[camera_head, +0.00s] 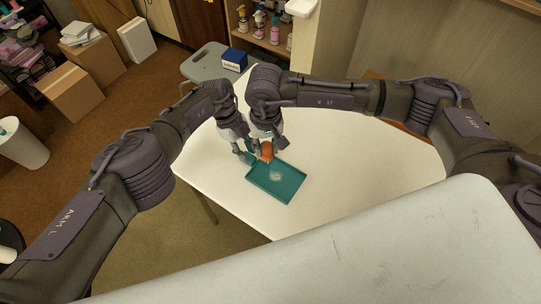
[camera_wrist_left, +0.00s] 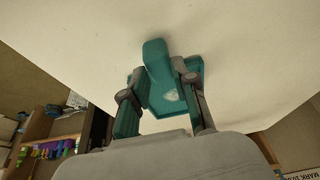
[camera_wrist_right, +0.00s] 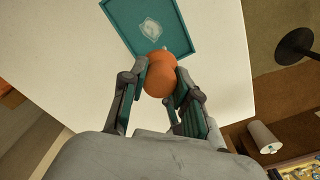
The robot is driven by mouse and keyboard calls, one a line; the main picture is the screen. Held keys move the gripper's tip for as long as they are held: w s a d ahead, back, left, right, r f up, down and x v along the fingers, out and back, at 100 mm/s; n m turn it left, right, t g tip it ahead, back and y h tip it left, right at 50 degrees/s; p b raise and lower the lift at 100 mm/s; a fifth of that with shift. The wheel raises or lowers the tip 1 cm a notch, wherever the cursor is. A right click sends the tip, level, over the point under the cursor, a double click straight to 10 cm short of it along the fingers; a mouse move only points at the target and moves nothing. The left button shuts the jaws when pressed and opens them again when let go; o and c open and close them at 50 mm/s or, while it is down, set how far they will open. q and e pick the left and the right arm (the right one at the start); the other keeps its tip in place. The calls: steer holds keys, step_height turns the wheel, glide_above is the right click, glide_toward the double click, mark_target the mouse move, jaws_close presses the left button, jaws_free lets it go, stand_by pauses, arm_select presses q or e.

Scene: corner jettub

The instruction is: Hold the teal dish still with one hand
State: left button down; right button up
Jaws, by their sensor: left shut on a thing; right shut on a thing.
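The teal dish (camera_head: 277,192) is a shallow rectangular tray lying on the white table, with a whitish patch on its floor. It also shows in the left wrist view (camera_wrist_left: 192,72) and the right wrist view (camera_wrist_right: 127,22). My left gripper (camera_head: 248,157) is shut at the dish's left corner, on a raised teal block-like part that seems to belong to the dish. My right gripper (camera_head: 266,146) is shut on a rounded orange thing (camera_wrist_right: 161,77) at the dish's far edge. A small grey tip shows at its end; its lower side is hidden.
The white table (camera_head: 340,150) is clear to the right of the dish. A blue box (camera_head: 234,60) stands on a grey seat behind. Shelves with bottles (camera_head: 262,22) stand at the back; cardboard boxes (camera_head: 72,92) sit on the floor at left.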

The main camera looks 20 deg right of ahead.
steer(key=shift+f, duration=3.2)
steer(key=shift+f, duration=1)
steer(key=shift+s+d+r, duration=0.1)
steer(key=shift+s+d, duration=0.4)
steer(key=shift+s, duration=0.15)
steer(key=shift+s+d, duration=0.45)
steer(key=shift+s, duration=0.2)
steer(key=shift+s+d, duration=1)
steer(key=shift+s, duration=0.25)
steer(key=shift+w+a, duration=1)
steer(key=shift+w, duration=0.3)
steer(key=shift+w+a, duration=1)
steer(key=shift+w, duration=0.25)
steer(key=shift+r, duration=2.95)
